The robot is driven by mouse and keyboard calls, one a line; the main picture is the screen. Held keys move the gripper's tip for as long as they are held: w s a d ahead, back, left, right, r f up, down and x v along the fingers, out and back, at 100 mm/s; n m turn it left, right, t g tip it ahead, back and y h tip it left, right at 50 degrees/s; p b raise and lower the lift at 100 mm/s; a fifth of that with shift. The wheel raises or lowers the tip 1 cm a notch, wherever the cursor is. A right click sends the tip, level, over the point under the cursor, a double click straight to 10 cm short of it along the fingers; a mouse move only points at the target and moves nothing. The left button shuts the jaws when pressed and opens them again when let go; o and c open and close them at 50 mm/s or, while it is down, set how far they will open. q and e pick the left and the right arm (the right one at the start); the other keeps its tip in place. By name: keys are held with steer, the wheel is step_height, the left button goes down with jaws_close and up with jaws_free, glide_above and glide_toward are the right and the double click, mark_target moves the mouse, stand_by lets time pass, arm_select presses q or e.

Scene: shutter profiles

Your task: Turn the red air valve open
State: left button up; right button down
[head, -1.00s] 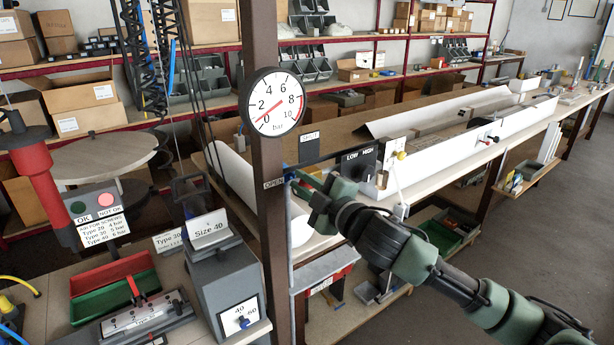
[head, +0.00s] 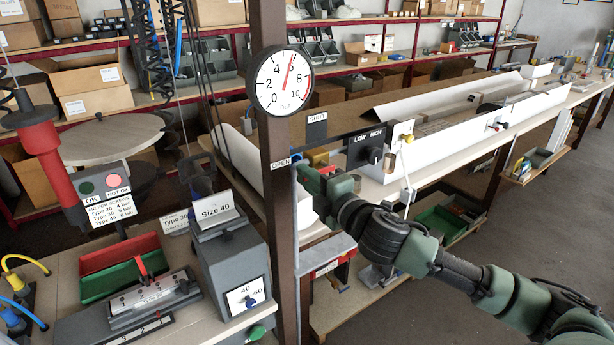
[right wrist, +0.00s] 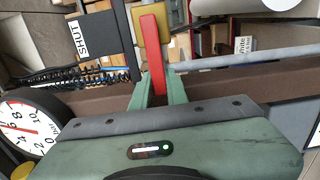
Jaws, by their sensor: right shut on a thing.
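The red air valve's handle (right wrist: 153,55) shows in the right wrist view as a flat red bar between the green fingers of my right gripper (right wrist: 157,88), which is shut on it. A yellowish block (right wrist: 152,24) sits at the bar's far end. My left gripper is out of view.
A black LOW/HIGH selector (head: 369,152) stands just right of my gripper. The brown post (head: 277,215) is close on the left. The grey Size 40 box (head: 229,265) and a red and green tray (head: 120,262) are on the left bench. Open floor lies at right.

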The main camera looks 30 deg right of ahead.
steer(key=shift+f, duration=0.1)
steer(key=c, duration=1.4)
jaws_free()
steer(key=s+b, duration=0.3)
steer(key=s, duration=0.4)
steer(key=shift+s+d, duration=0.3)
steer(key=shift+s, duration=0.1)
steer(key=shift+d, duration=0.1)
